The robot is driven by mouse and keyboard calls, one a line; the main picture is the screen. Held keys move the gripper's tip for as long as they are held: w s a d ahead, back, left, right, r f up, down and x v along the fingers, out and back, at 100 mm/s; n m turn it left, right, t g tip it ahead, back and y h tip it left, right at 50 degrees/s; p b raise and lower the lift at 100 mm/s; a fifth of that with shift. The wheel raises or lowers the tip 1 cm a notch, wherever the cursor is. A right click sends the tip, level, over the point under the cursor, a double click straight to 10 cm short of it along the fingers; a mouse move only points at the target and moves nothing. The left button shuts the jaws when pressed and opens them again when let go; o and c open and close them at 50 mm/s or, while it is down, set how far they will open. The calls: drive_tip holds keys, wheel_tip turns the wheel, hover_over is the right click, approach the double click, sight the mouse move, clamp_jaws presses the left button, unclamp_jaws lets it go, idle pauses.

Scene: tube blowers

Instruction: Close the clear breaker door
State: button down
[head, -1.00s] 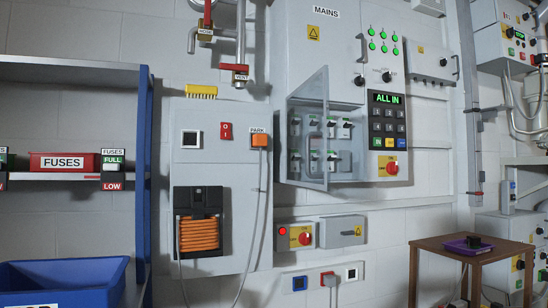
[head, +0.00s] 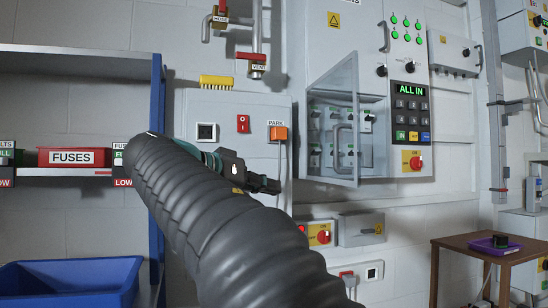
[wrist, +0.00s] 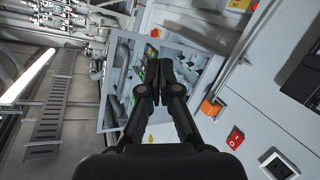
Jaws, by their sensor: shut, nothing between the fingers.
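An orange PARK holder (head: 278,133) and a red switch (head: 243,124) are on the panel behind my gripper. A keypad panel (head: 411,104) is right of the door. A grey box (head: 361,229) sits below. A wooden table (head: 470,245) stands at right.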

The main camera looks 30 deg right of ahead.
sight(335, 149)
wheel_tip(335, 149, up, 7)
drive_tip(key=a+m+g+h, duration=0.2)
drive_tip(key=m+g, duration=0.1)
drive_tip(key=m, duration=0.3)
drive_tip(key=s+d+m+g, duration=0.1)
drive_tip(key=s+d, duration=0.1)
drive_tip(key=d, duration=1.2)
drive_tip(key=shift+s+r, duration=0.2)
